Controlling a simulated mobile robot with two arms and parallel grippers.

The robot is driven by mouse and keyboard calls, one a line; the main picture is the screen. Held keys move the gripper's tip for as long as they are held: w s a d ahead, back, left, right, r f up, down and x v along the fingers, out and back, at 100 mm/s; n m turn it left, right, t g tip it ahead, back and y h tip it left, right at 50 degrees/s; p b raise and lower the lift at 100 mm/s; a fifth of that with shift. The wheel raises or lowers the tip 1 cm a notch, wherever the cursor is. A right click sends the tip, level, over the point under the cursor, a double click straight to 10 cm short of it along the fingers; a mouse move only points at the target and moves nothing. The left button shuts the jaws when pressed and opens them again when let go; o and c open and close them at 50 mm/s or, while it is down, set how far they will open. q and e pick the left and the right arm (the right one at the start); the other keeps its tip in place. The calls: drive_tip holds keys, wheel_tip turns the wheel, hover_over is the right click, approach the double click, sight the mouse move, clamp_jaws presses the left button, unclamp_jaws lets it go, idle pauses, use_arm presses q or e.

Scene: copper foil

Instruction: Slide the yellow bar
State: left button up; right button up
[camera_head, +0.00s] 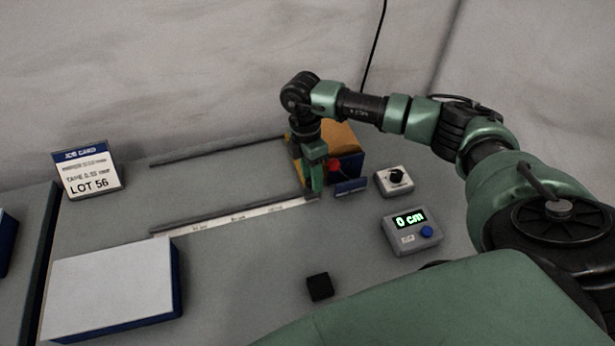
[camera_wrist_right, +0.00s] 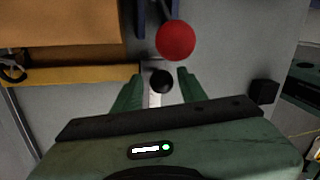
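The yellow bar (camera_wrist_right: 80,76) lies across the left of the right wrist view, along the orange-brown block. In the head view only a strip of the yellow bar (camera_head: 297,160) shows behind my right arm, at the right end of the rails. A round black knob (camera_wrist_right: 161,81) sits near the bar's end. My right gripper (camera_head: 314,192) points down there; in the wrist view its open fingers (camera_wrist_right: 158,76) stand either side of the knob, with small gaps. Whether the knob is joined to the bar is hard to tell. My left gripper is not in view.
Two rails (camera_head: 215,150) run along the table, the front one beside a white scale (camera_head: 250,214). A red ball (camera_wrist_right: 175,40) is close to the gripper. A display box (camera_head: 412,233) reads 0 cm. A dial box (camera_head: 394,181), black block (camera_head: 319,287) and white-topped box (camera_head: 112,284) stand around.

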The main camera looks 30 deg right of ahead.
drive_tip(key=shift+s+d, duration=0.1)
drive_tip(key=shift+r, duration=0.2)
wheel_tip(320, 180, up, 7)
drive_tip(key=w+b, duration=0.1)
drive_tip(key=b, duration=0.1)
drive_tip(key=shift+w, duration=0.25)
idle(0.5)
